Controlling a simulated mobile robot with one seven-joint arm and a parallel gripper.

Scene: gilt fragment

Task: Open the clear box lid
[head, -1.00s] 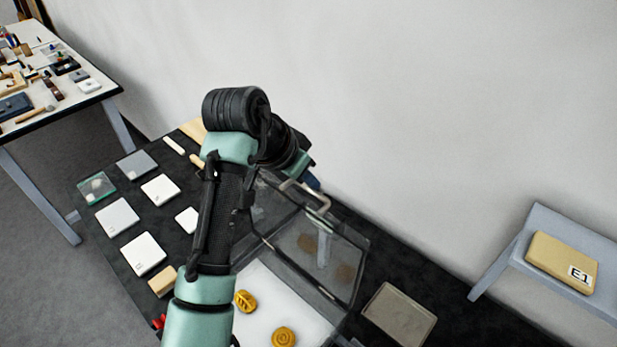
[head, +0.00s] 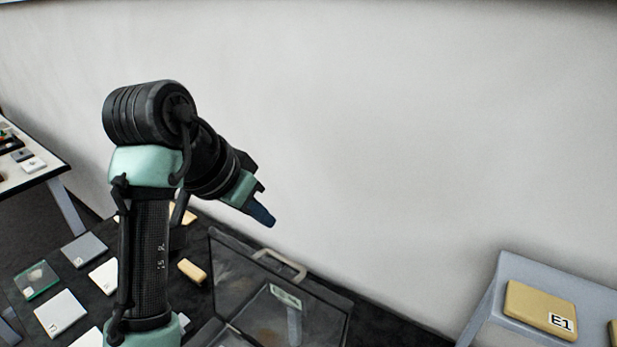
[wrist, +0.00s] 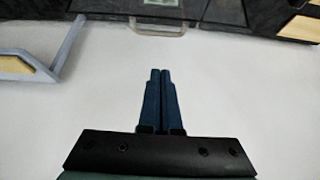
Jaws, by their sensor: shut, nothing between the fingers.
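The clear box lid (head: 245,282) is a dark-framed transparent panel that stands raised at the lower middle of the head view. A pale handle (head: 280,263) sits on its top edge. The lid (wrist: 212,10) and the handle (wrist: 158,27) also show at the top of the wrist view. My gripper (head: 266,217) is above the handle, in front of the wall, apart from it. Its blue fingers (wrist: 160,72) are together with nothing between them. The box's lower part is mostly cut off by the head view's bottom edge.
Several flat tiles lie on the dark table at the left, with a small glass case (head: 37,280). A grey stand at the right bears a tan block marked E1 (head: 540,308). The plain wall (head: 400,130) is behind my gripper.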

